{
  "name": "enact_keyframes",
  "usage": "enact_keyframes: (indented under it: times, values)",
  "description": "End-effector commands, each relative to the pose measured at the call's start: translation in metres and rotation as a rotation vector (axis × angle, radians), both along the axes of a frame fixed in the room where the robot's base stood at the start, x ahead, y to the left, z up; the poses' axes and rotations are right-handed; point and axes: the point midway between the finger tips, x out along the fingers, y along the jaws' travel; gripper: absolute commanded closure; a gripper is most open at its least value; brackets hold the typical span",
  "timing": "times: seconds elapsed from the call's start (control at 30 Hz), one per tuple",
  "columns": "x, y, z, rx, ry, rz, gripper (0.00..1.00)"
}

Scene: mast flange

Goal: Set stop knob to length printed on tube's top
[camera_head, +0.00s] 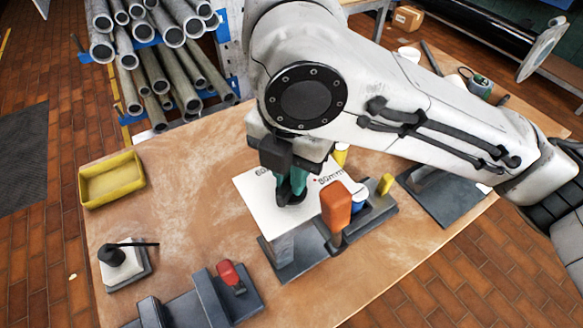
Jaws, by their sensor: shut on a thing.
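My gripper (291,192), with teal and black fingers, points down over the plate between these labels. It is shut on a dark part that looks like the stop knob, mostly hidden by the fingers. I cannot make out a tube with a length printed on its top.
An orange handle (336,206) stands right of my gripper, with a blue-white part (358,198) and yellow part (385,184) beyond. A yellow tray (112,180), black-handled block (125,262) and red-knobbed fixture (230,276) stand left. Racked pipes (150,45) are behind.

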Motion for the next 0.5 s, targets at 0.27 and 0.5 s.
enact_keyframes:
  times: [0.27,0.5]
  values:
    - [0.0002,0.0000,0.0010,0.001,-0.001,0.244,1.00]
    - [0.0002,0.0000,0.0006,0.001,-0.001,0.473,1.00]
